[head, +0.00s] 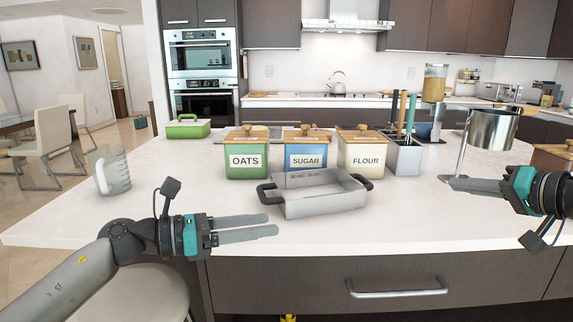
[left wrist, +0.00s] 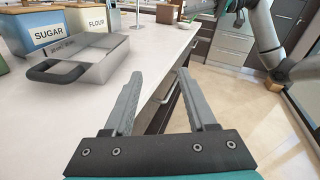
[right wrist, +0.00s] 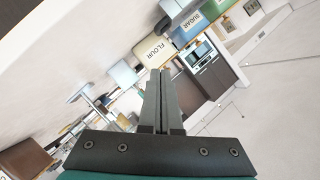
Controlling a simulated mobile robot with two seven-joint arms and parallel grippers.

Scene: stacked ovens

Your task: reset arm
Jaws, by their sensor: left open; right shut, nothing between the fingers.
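My left gripper (head: 275,224) is at the front edge of the white island, in front of the grey baking pan. In the left wrist view its two fingers (left wrist: 160,85) stand apart with nothing between them. My right gripper (head: 455,184) is at the right side of the head view, beside the metal stand with the cylinder. In the right wrist view its fingers (right wrist: 160,75) are together and hold nothing. Both grippers are empty.
The grey pan (head: 322,206) with dark handles sits on the island (head: 225,208). Behind it stand the oats (head: 246,160), sugar (head: 305,160) and flour (head: 362,160) canisters. A glass jug (head: 111,170) stands left, a metal cylinder on a stand (head: 491,130) right. A drawer handle (head: 398,290) is below.

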